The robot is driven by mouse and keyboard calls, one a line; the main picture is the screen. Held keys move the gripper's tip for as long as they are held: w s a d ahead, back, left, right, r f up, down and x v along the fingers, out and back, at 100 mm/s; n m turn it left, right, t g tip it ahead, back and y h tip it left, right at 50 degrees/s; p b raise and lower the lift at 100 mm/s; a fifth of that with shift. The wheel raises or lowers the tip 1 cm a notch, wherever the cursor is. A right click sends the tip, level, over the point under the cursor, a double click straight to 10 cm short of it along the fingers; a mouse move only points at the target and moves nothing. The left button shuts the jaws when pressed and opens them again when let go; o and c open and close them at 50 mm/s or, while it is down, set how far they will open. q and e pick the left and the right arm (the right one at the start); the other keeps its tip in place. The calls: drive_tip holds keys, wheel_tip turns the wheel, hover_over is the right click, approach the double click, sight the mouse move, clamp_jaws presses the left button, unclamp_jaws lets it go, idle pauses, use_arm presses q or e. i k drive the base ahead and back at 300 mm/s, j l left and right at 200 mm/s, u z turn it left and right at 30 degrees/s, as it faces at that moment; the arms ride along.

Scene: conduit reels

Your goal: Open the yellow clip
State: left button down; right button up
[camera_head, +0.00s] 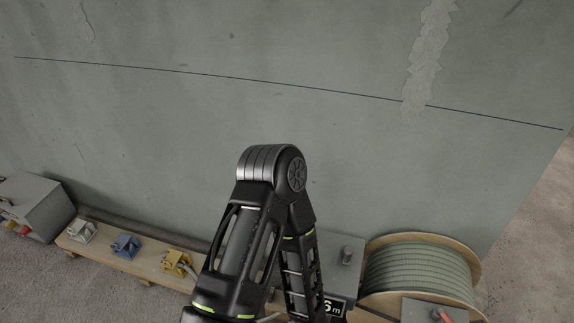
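The yellow clip (178,262) sits on a low wooden board along the foot of the wall, at the lower left. It is small in view, and I cannot tell whether it is open or shut. One of my arms rises in the lower middle, bent at its elbow, just right of the yellow clip and apart from it in the picture. Neither of my grippers shows.
A blue clip (126,246) and a white clip (82,231) sit left of the yellow one on the wooden board (100,248). A grey box (36,203) stands at far left. A reel of grey-green conduit (418,270) stands at lower right. The wall behind is flat.

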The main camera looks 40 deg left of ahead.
sight(173, 257)
drive_tip(key=u, duration=2.35)
drive_tip(key=i+j+z, duration=0.1)
drive_tip(key=i+z, duration=0.25)
drive_tip(key=i, duration=0.95)
